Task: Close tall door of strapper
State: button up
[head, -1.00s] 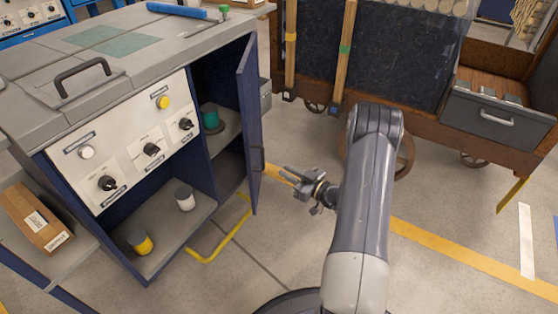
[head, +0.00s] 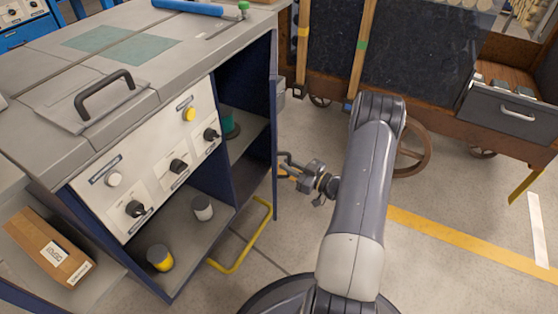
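The strapper (head: 150,130) is a grey-topped, dark blue cabinet at the left of the head view. Its tall door (head: 275,130) stands open at the right side of the tall compartment and is seen nearly edge-on as a thin dark blue strip. The compartment's shelves show, with a green item (head: 230,125) on the upper one. My gripper (head: 287,170) is beside the door's outer face, close to where the handle was visible. Its fingers look apart, with nothing clearly between them. Whether it touches the door or handle cannot be told.
A yellow floor rail (head: 245,250) sticks out at the strapper's foot. A wooden cart (head: 440,130) with wheels and a grey drawer stands behind and right.

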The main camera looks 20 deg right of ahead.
jog(key=shift+w+a, duration=0.1)
jog(key=shift+w, duration=0.05)
jog(key=shift+c, duration=0.6)
grip_shut()
